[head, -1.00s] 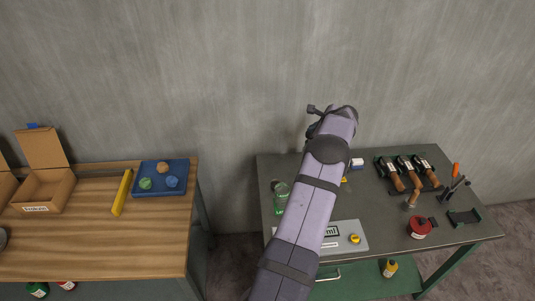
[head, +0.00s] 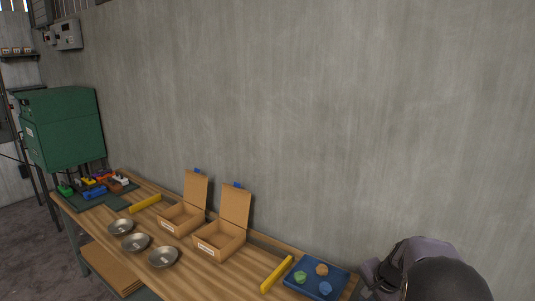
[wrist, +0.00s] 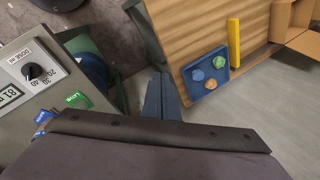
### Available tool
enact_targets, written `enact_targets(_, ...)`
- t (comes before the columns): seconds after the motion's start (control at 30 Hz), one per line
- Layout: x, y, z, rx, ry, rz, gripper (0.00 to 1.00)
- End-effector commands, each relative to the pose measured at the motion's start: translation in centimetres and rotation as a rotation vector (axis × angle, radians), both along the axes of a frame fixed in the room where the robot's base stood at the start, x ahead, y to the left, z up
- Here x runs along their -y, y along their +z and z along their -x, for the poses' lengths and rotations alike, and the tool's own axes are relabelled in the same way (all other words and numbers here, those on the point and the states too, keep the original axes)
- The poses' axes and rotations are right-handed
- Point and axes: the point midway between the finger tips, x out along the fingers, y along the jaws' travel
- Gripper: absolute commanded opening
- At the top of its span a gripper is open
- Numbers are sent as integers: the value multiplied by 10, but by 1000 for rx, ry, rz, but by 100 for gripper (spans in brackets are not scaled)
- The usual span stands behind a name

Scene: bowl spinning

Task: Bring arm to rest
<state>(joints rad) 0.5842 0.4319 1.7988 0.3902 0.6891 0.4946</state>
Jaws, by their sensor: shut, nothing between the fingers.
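My arm shows at the bottom right of the head view, and its gripper end is partly hidden there. In the wrist view my gripper (wrist: 161,98) is shut and empty, with its dark blue fingers together. It hangs over the gap between the wooden bench (wrist: 172,22) and the grey table, apart from the things on both. The wooden bench also shows in the head view (head: 190,270).
A blue tray (head: 302,284) with green, orange and blue pieces lies at the bench's right end, beside a yellow bar (head: 277,273). Two open cardboard boxes (head: 222,240) and three metal bowls (head: 163,257) stand farther left. A dosing device (wrist: 30,72) sits on the grey table.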

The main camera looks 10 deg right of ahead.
Motion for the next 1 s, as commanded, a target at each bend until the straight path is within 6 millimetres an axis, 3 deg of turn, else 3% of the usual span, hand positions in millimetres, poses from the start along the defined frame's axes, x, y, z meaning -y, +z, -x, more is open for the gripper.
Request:
enact_targets(0.03, -38, -1, 12, -29, 135, 29, 0)
enact_targets(0.2, -133, -9, 75, -122, 592, 132, 0)
enact_targets(0.3, -171, -17, 118, -167, 841, 187, 0)
enact_targets(0.4, -194, -24, 156, -200, 1048, 232, 0)
enact_targets(0.5, -206, -30, 185, -224, 1198, 263, 0)
enact_targets(0.63, -212, -34, 207, -242, 1312, 286, 0)
enact_targets(1.0, -214, -36, 214, -249, 1349, 293, 0)
